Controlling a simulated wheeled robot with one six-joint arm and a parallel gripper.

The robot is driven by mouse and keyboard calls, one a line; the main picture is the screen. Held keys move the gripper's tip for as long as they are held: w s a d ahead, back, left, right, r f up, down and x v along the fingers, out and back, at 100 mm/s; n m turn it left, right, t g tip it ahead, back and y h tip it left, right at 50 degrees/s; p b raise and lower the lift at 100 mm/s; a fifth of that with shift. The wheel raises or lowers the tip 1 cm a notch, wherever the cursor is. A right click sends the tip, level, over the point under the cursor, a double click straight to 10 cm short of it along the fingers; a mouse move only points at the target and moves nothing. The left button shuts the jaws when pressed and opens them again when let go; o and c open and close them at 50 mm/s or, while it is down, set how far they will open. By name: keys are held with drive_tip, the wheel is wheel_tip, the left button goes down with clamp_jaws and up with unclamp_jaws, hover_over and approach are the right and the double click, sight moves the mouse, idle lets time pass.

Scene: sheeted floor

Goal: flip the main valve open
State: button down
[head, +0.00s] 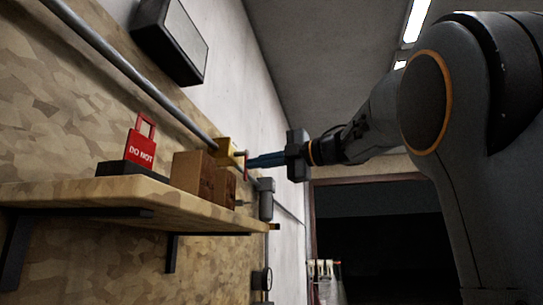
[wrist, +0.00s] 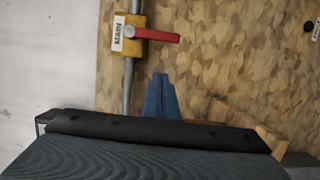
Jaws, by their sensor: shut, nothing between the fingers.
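The main valve is a yellow body (wrist: 127,45) on a grey pipe, with a white label (wrist: 117,33) on its left. Its red lever (wrist: 157,35) points right in the wrist view, across the pipe. In the head view the yellow valve (head: 226,152) sits on the pipe behind the boxes on the shelf. My gripper (wrist: 160,76) has blue fingers, shut and empty, below the lever in the wrist view with a gap in the picture. In the head view my gripper (head: 250,161) reaches in from the right, its tips close to the valve; I cannot tell whether they touch.
The grey pipe (head: 128,70) runs along the wooden wall panel. A dark box (head: 173,38) hangs above.

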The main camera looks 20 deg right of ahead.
drive_tip(key=w+p, duration=0.3)
drive_tip(key=w, duration=0.2)
drive_tip(key=shift+w, duration=0.4)
drive_tip(key=shift+a+f, duration=0.1)
